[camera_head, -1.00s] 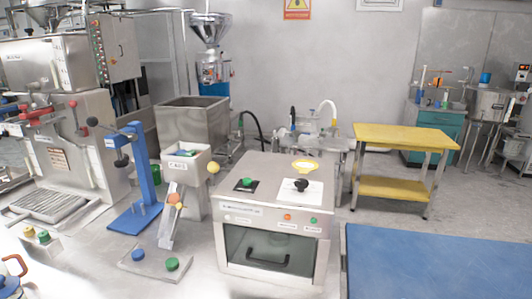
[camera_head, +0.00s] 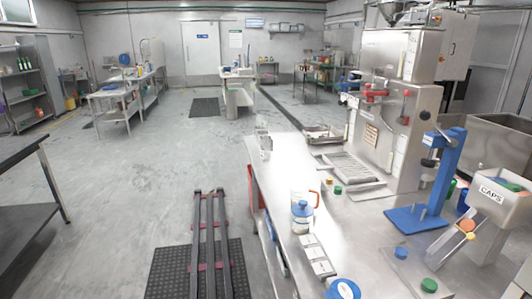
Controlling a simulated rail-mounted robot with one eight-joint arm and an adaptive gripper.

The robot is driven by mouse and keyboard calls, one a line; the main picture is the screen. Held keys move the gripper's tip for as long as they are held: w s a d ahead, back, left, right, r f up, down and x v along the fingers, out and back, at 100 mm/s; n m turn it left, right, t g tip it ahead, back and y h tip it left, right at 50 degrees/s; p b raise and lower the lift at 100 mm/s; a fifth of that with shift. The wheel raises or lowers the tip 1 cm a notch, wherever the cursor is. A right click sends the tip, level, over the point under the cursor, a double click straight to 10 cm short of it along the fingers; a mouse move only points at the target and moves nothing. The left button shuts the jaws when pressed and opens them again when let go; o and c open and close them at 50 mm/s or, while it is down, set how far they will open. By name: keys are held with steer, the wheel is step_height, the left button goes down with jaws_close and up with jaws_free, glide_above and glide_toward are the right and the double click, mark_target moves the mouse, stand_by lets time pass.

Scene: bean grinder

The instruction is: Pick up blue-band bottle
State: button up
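A small bottle with a blue band (camera_head: 302,218) stands upright near the left edge of the steel worktop (camera_head: 350,225). Its details are too small to tell. An item with an orange handle (camera_head: 314,194) stands just behind it and partly overlaps it in the view. A round blue-and-white item (camera_head: 343,289) is cut off by the bottom edge; I cannot tell what it is. My gripper is not in view.
A blue press stand (camera_head: 434,185) and the CAPS bin (camera_head: 500,200) stand right of the bottle. Green and blue caps (camera_head: 429,285) lie in front of them. A grey machine (camera_head: 398,110) stands behind. Open floor (camera_head: 130,195) lies left of the worktop.

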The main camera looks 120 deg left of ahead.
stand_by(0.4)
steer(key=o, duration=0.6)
